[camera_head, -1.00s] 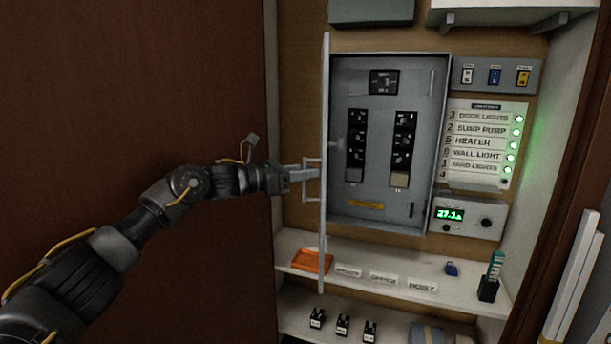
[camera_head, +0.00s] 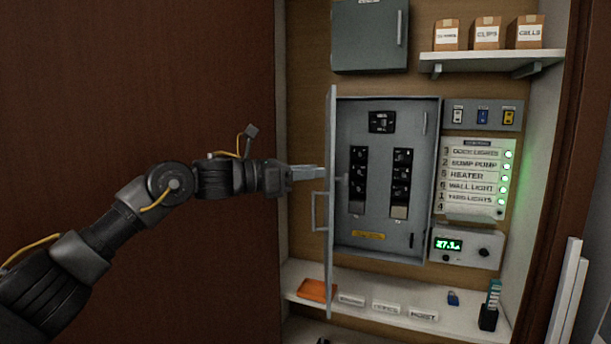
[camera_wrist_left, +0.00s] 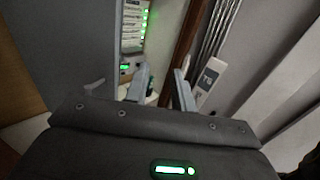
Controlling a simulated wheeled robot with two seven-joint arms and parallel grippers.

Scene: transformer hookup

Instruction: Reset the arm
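My left arm comes in from the left in the head view. Its gripper (camera_head: 308,173) is beside the outer face of the open panel door (camera_head: 331,262), above the door handle (camera_head: 319,212). In the left wrist view the two fingers (camera_wrist_left: 160,84) are apart with nothing held between them. The grey door (camera_wrist_left: 55,45) fills the upper left there, and what looks like its handle (camera_wrist_left: 94,86) is left of the fingers, apart from them. My right gripper is in neither view.
The breaker panel (camera_head: 372,235) stands open, beside a circuit list (camera_head: 470,175) with green lights and a meter (camera_head: 466,246). A lower shelf (camera_head: 385,303) holds an orange tray (camera_head: 317,290) and labels. A brown surface (camera_head: 130,80) fills the left.

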